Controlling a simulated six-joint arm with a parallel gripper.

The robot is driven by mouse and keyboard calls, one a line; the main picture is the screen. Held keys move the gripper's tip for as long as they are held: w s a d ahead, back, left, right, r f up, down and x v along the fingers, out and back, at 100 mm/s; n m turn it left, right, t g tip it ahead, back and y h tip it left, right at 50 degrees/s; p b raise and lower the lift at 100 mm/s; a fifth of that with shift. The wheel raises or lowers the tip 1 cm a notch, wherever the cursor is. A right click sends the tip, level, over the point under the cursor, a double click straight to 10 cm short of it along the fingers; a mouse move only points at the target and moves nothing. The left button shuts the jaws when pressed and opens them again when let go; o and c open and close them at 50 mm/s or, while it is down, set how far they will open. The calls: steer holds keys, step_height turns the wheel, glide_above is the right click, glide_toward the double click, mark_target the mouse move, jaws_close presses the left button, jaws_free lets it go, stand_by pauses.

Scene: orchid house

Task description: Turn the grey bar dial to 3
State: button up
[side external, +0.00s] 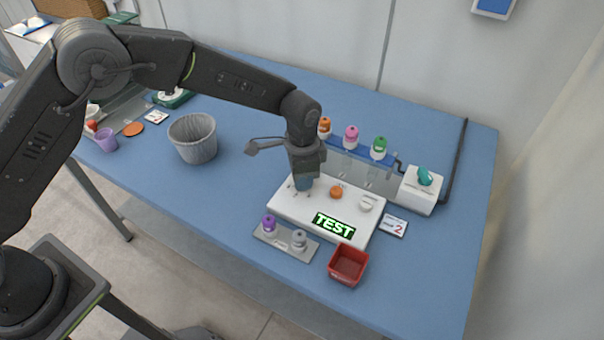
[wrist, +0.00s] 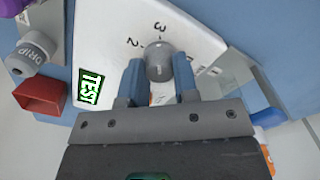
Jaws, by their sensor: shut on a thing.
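The grey bar dial (wrist: 158,62) sits on the white panel (wrist: 110,20) in the wrist view. The digits 2 and 3 are printed beyond it, with 3 near the top middle. I cannot tell exactly which mark the bar points to. My gripper (wrist: 160,80) has its blue fingers shut on the dial, one on each side. In the side external view my gripper (side external: 302,186) is down at the left end of the white panel (side external: 290,208) and hides the grey dial.
An orange knob (side external: 336,191) and a white knob (side external: 366,204) stand beside my gripper on the panel, above a green TEST display (side external: 333,226). A tray with purple and grey bottles (side external: 270,226) and a red box (side external: 348,264) are in front. Capped bottles (side external: 350,137) stand behind.

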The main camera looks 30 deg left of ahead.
stand_by(0.3)
steer(key=o, duration=0.9)
step_height(320, 180, up, 14)
steer(key=shift+f, duration=0.15)
stand_by(0.4)
